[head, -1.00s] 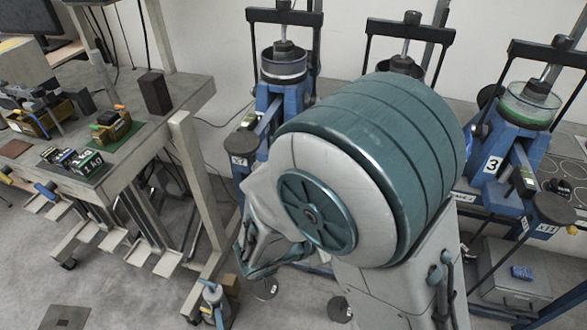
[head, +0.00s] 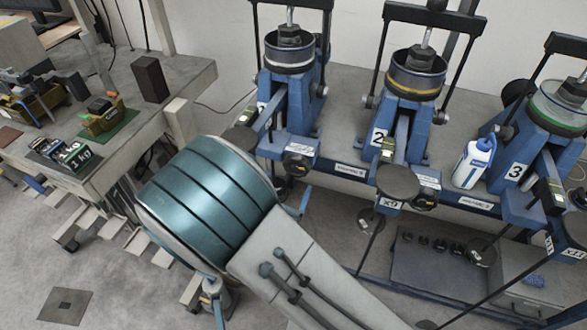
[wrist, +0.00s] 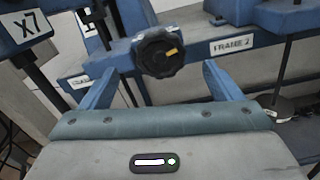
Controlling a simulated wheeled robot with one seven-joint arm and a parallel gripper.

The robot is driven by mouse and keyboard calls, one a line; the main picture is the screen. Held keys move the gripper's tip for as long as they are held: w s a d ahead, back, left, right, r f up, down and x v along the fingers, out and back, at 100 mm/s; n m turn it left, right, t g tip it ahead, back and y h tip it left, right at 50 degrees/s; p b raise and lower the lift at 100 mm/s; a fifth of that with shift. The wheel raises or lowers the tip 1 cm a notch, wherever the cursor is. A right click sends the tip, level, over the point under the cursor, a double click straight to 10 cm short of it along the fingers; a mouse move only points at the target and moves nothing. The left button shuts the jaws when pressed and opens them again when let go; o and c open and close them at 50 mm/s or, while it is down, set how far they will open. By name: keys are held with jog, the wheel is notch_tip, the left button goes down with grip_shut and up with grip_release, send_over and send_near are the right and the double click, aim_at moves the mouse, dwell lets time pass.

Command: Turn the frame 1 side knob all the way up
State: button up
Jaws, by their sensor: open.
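The frame 1 side knob (wrist: 157,52) is black and ridged, with a yellow mark pointing right and slightly up in the wrist view. In the head view the knob (head: 297,165) shows at the front of the leftmost blue frame (head: 290,105). My gripper (wrist: 159,74) is open and empty. Its two blue fingers spread to either side below the knob, which appears just ahead between the tips. I cannot tell if they touch. In the head view my arm hides most of the gripper; one blue finger (head: 304,202) shows just below the knob.
An X7 plate (wrist: 29,30) hangs left of the knob. A frame label (wrist: 232,45) is on the rail to its right. Frame 2 (head: 408,120) and frame 3 (head: 545,150) stand to the right, with a white bottle (head: 473,163) between them. A workbench (head: 190,85) stands left.

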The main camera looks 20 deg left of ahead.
aim_at(296, 167)
jog(key=w, duration=0.5)
jog(key=shift+w+d, duration=0.2)
jog(key=shift+w, duration=0.1)
jog(key=c, duration=1)
